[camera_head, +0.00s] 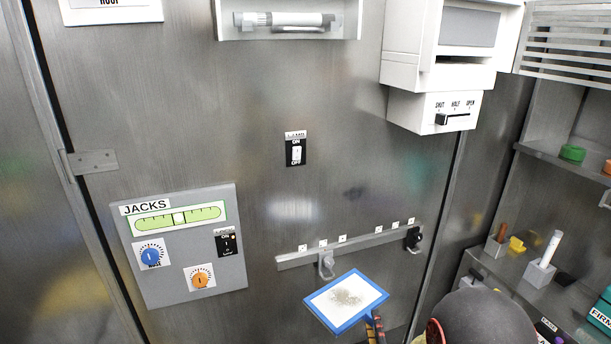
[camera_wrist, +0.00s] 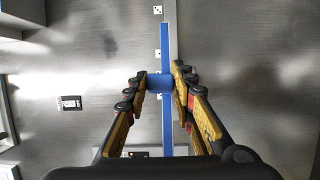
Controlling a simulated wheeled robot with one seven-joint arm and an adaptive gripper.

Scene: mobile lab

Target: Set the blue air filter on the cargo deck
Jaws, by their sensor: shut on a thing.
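The blue air filter (camera_head: 370,280) is a blue-framed rectangle with a white face and a grey dirty patch in the middle. It is tilted in the head view, in front of the metal wall below the hook rail. My gripper (camera_head: 374,322) is shut on its lower right edge. In the wrist view the filter (camera_wrist: 167,45) shows edge-on as a thin blue strip, with a blue tab between the fingertips of my gripper (camera_wrist: 160,83). I cannot pick out the cargo deck in either view.
A rail (camera_head: 370,241) with hooks crosses the wall just above the filter. A grey JACKS panel (camera_head: 180,245) is at left. A white unit (camera_head: 435,110) with a SHUT/OPEN lever juts out at upper right. Shelves (camera_head: 560,160) with small items line the right side.

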